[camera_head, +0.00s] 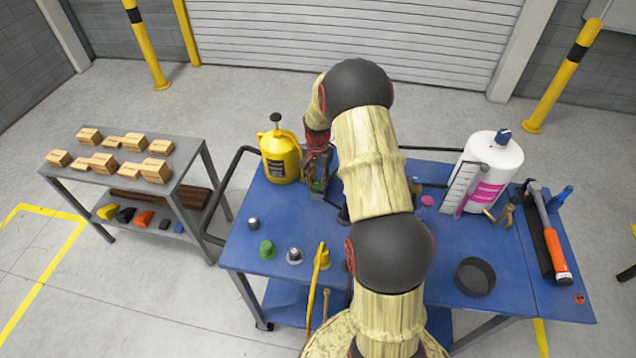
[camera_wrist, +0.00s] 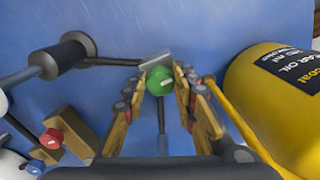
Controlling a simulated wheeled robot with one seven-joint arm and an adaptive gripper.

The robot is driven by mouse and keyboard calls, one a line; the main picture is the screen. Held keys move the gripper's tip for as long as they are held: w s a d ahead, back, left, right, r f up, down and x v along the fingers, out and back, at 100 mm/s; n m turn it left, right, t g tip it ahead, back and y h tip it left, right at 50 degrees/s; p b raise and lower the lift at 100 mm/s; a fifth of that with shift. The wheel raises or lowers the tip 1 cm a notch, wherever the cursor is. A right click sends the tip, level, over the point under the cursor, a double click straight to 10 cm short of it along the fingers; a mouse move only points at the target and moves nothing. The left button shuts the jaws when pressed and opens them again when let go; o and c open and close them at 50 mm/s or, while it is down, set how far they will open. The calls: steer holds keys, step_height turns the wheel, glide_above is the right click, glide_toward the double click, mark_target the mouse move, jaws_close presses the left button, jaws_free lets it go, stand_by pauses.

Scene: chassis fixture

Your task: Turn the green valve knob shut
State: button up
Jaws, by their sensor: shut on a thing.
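The green valve knob (camera_wrist: 160,81) is round and sits between the fingertips of my gripper (camera_wrist: 158,84) in the wrist view. My gripper is shut on it, with one finger on each side. A grey metal piece lies just beyond the knob, and a dark rod shows below it. In the head view my gripper (camera_head: 318,170) is at the back of the blue table, just right of the yellow jug. There my arm and gripper hide most of the knob.
The yellow jug (camera_head: 281,155) stands close beside my gripper. A green cap-like piece (camera_head: 267,250) and metal pieces stand at the table's front left. A white jug (camera_head: 492,165), black bowl (camera_head: 475,276) and hammer (camera_head: 548,230) are at right. A box shelf (camera_head: 190,150) stands at left.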

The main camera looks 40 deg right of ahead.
mark_target(317, 184)
steer(key=shift+m, duration=0.7)
steer(key=o, duration=1.2)
steer(key=shift+c, duration=0.2)
step_height(317, 184, up, 12)
